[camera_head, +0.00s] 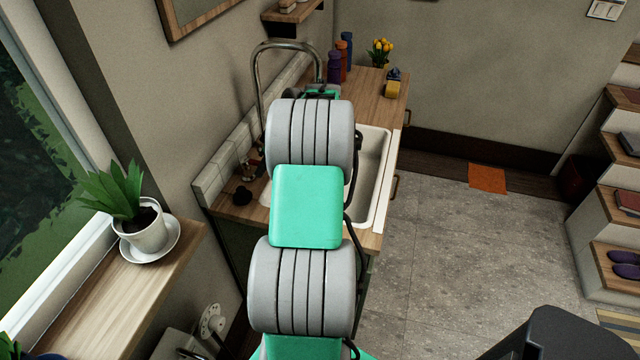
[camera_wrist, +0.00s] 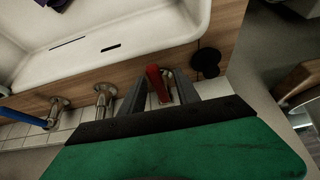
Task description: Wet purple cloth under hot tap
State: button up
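The tap's curved metal spout (camera_head: 258,85) rises behind the white sink (camera_head: 377,170) in the head view. In the wrist view, a red tap handle (camera_wrist: 157,84) stands between the two grey fingers of my gripper (camera_wrist: 160,82). The fingers are apart, with gaps visible beside the handle. A blue tap handle (camera_wrist: 22,117) is at the left. The sink also shows at the top of the wrist view (camera_wrist: 110,60). My arm hides much of the sink in the head view.
A black round item (camera_wrist: 207,62) lies on the wooden counter (camera_wrist: 228,25) near the gripper. Several bottles (camera_head: 346,48), yellow flowers (camera_head: 380,50) and a yellow-and-blue item (camera_head: 393,84) stand at the counter's far end. A potted plant (camera_head: 145,225) is on the left sill.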

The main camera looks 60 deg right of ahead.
jog(key=shift+r+p, duration=1.95)
jog(key=shift+r, duration=1.35)
